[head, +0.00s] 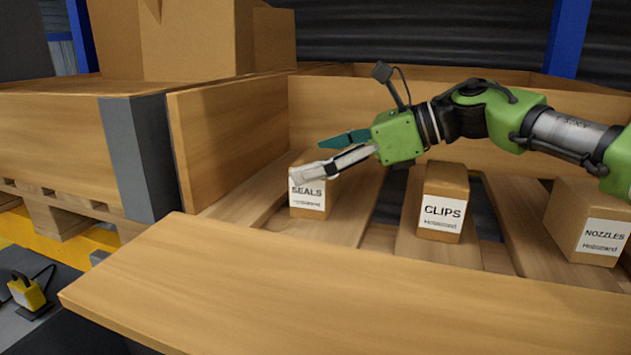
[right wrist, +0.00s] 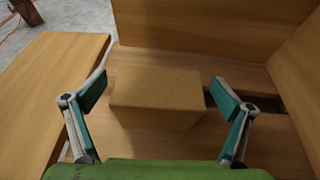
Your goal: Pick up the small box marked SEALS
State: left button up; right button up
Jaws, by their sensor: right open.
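The small brown box marked SEALS (head: 308,205) stands upright at the left end of a slatted wooden crate, its white label facing the head camera. My right gripper (head: 310,161) is open at the top of this box, and one finger covers part of its upper edge. In the right wrist view a plain brown box (right wrist: 155,98), by its place the SEALS box, lies between the two spread fingers (right wrist: 158,92). A gap shows on both sides, and its label is hidden there. My left gripper is not in view.
The CLIPS box (head: 444,203) stands to the right in the crate, with the NOZZLES box (head: 592,220) farther right. The crate's left wall (head: 235,130) rises close beside the SEALS box. The front board (head: 330,290) runs across the near side. Dark gaps separate the floor slats.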

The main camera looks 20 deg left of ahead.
jog(key=shift+d, duration=0.25)
jog(key=c, duration=1.3)
jog(key=shift+a+r, duration=0.1)
jog(key=shift+c, duration=0.2)
